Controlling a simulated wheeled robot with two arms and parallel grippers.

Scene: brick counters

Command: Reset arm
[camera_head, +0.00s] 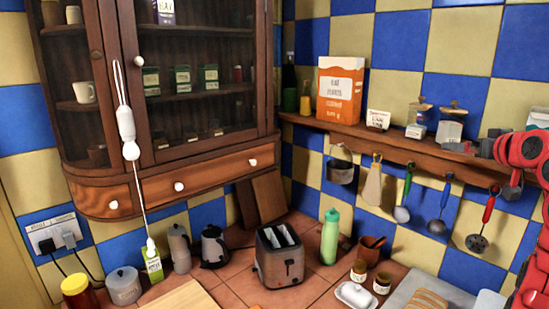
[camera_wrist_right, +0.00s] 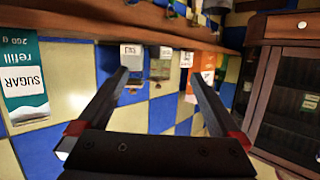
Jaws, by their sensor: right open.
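My right arm (camera_head: 525,150) shows in red at the right edge of the head view, in front of the wall shelf. My right gripper (camera_wrist_right: 158,76) shows in the right wrist view, its two dark fingers spread apart with nothing between them. Beyond the fingers are the blue and cream tiled wall and the shelf goods, seen upside down. My left gripper and left arm are in neither view.
A wooden shelf (camera_head: 400,147) carries an orange box (camera_head: 340,92) and small containers, with utensils hanging below. A glass-fronted cabinet (camera_head: 190,90) hangs at left. The counter holds a toaster (camera_head: 279,257), a green bottle (camera_head: 330,237) and jars. A sugar carton (camera_wrist_right: 22,80) shows in the wrist view.

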